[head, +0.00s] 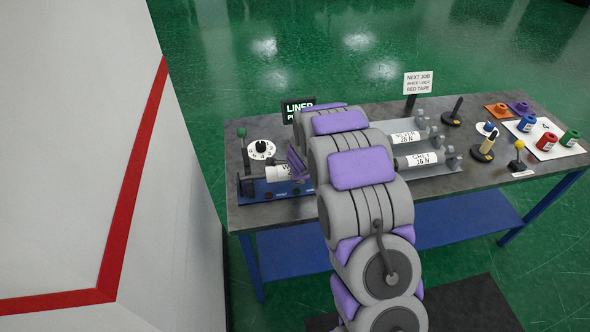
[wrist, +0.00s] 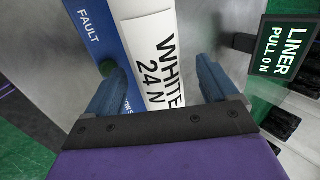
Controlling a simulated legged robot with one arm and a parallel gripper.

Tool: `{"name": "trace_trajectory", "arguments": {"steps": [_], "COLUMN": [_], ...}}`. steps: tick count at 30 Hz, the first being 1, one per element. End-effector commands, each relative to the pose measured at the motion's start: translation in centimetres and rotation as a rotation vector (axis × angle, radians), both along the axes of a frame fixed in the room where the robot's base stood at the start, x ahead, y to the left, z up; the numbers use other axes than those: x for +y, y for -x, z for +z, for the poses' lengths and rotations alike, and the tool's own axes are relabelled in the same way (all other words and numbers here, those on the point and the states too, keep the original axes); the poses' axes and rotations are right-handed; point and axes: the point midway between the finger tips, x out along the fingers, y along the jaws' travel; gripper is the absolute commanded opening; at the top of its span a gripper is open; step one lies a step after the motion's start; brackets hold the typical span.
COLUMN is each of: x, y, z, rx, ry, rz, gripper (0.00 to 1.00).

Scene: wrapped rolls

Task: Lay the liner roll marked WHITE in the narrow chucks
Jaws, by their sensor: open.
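The white liner roll (wrist: 146,38), labelled WHITE 24 N, runs between my gripper's (wrist: 162,68) two blue fingers in the wrist view. The fingers are spread, one on each side of it, with gaps visible. In the head view the roll's left part (head: 279,173) shows above the blue unit (head: 256,190) at the left of the table. My gripper (head: 296,165) is at its right part and my arm hides the rest. The blue unit (wrist: 84,30) also shows beside the roll in the wrist view, with the word FAULT. Whether the roll's ends sit in chucks is hidden.
A grey rack (head: 440,171) holds rolls marked SILVER (head: 405,137) and GREY (head: 415,160). A numbered dial (head: 262,150) and a green-topped post (head: 242,134) stand near the blue unit. A LINER sign (wrist: 286,50) stands close beside my gripper. Tape rolls (head: 527,123) lie at the right.

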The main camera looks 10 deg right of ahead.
Motion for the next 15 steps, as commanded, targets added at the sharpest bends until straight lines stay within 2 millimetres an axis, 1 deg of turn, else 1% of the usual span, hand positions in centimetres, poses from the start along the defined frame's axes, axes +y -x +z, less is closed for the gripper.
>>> {"name": "trace_trajectory", "arguments": {"steps": [1,5,15], "x": [0.0,0.0,0.0], "y": [0.3,1.3,4.7], "z": [0.7,2.3,7.6], "rx": [-0.002,-0.004,-0.003], "ry": [0.0,-0.001,0.001], "rz": [0.0,0.001,0.001], "gripper": [0.87,0.87,0.87]}}
